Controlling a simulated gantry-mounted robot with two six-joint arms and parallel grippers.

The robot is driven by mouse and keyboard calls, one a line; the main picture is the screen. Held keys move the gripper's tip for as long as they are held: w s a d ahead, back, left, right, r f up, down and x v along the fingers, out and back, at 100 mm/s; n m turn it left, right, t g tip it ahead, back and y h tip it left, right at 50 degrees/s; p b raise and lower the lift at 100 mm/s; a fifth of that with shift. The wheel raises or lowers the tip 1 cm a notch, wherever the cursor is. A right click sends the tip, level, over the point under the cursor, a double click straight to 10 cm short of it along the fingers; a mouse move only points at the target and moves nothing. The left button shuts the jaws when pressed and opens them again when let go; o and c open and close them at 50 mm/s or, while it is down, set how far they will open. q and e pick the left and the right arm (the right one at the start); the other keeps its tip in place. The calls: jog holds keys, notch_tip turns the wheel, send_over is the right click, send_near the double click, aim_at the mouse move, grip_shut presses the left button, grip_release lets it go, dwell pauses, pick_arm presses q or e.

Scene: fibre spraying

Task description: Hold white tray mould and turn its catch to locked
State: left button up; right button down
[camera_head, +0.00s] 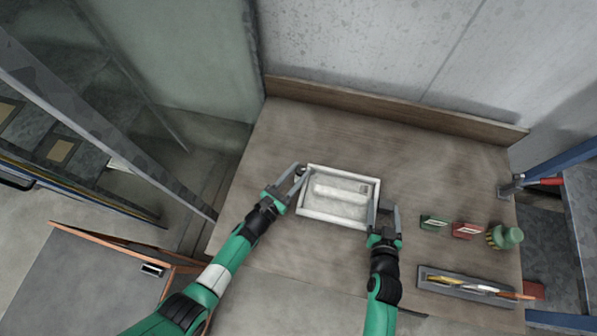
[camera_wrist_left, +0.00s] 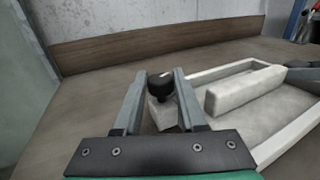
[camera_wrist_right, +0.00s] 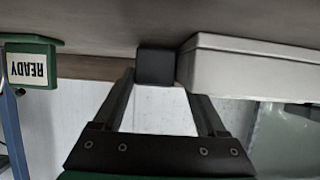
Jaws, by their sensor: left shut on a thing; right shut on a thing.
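The white tray mould (camera_head: 338,221) lies on the wooden table, slightly turned, with a raised white bar inside. A black round catch knob (camera_wrist_left: 160,83) sits at its left corner. It has a small pale mark on top. My left gripper (camera_head: 299,173) has its fingers on either side of the knob and is shut on it; the left wrist view shows this too (camera_wrist_left: 161,75). My right gripper (camera_head: 384,204) is at the mould's right side. In the right wrist view its fingers (camera_wrist_right: 158,85) are shut on a dark block (camera_wrist_right: 155,66) beside the mould wall (camera_wrist_right: 245,70).
A grey tray (camera_head: 432,281) with tools lies at the front right. The table behind the mould is clear.

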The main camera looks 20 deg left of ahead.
pick_arm(q)
grip_shut()
jog(key=shift+a, duration=0.1)
jog(key=shift+w+a+r+m+h, duration=0.15)
jog(key=shift+m+h, duration=0.15)
jog(key=shift+h, duration=0.2)
jog(key=m+g+h, duration=0.1)
jog(key=h, duration=0.1)
jog(key=shift+m+h, duration=0.3)
jog(key=shift+m, duration=0.1)
jog(key=shift+m+g+h, duration=0.3)
jog(key=shift+g+h, duration=0.1)
jog(key=o, duration=1)
grip_release()
